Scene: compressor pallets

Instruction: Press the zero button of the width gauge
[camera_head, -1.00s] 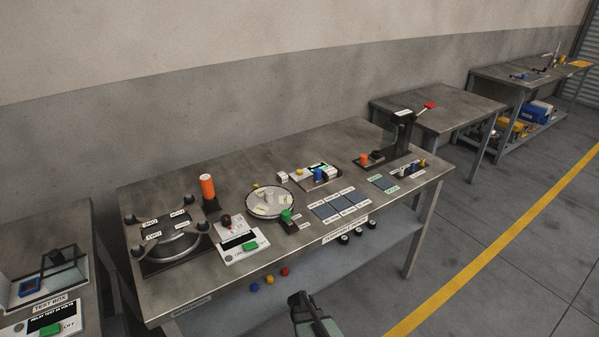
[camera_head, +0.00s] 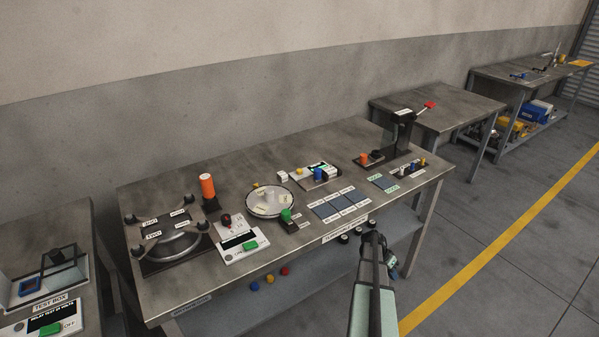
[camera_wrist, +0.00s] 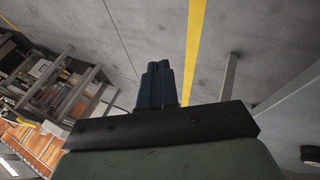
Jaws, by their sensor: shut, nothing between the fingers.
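A white device with a small display, which looks like the width gauge (camera_head: 322,170), lies at the back middle of the workbench. A yellow round part and a blue part sit on it. Its labels are too small to read, so I cannot tell which part is the zero button. My gripper's dark fingers (camera_wrist: 160,70) are shut and empty in the wrist view, over the floor. In the head view my arm rises in front of the bench's front edge, well apart from the gauge. The fingertips are hard to make out there.
A yellow line (camera_head: 500,240) crosses the open floor at right.

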